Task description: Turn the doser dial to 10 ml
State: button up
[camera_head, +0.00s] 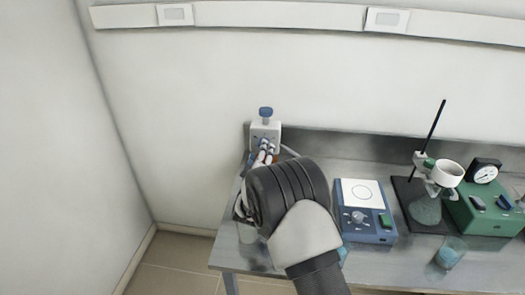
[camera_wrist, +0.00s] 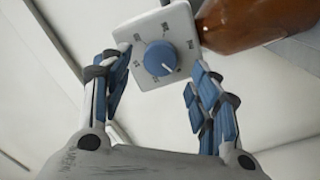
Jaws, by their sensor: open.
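The doser (camera_head: 265,133) is a white box with a blue cap on top, at the back left end of the bench. In the wrist view, its white square face (camera_wrist: 146,36) has a round blue dial (camera_wrist: 158,57) ringed by small markings too blurred to read surely. The dial's white pointer line points to the lower right. My gripper (camera_wrist: 158,68) is open, with one blue-padded finger on each side of the dial and visible space between. In the head view, my gripper (camera_head: 264,151) is in front of the doser and covers much of its front.
A brown bottle (camera_wrist: 240,22) sits beside the doser face. A blue stirrer (camera_head: 366,212), a stand with a white cup (camera_head: 448,173), a green device (camera_head: 486,210) and a beaker (camera_head: 449,254) occupy the bench to the right. A wall stands behind the bench.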

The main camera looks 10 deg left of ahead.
jog(key=shift+w+d, duration=0.1)
jog(key=shift+w, duration=1.75)
jog(key=shift+c, duration=0.3)
jog(key=c, duration=1)
jog(key=shift+m+b, duration=0.4)
jog(key=shift+b, duration=0.25)
jog(key=m+b, duration=0.9)
jog(key=m, duration=0.1)
jog(key=shift+m, duration=0.4)
jog(key=shift+r+b, duration=0.1)
jog(key=shift+b, duration=0.2)
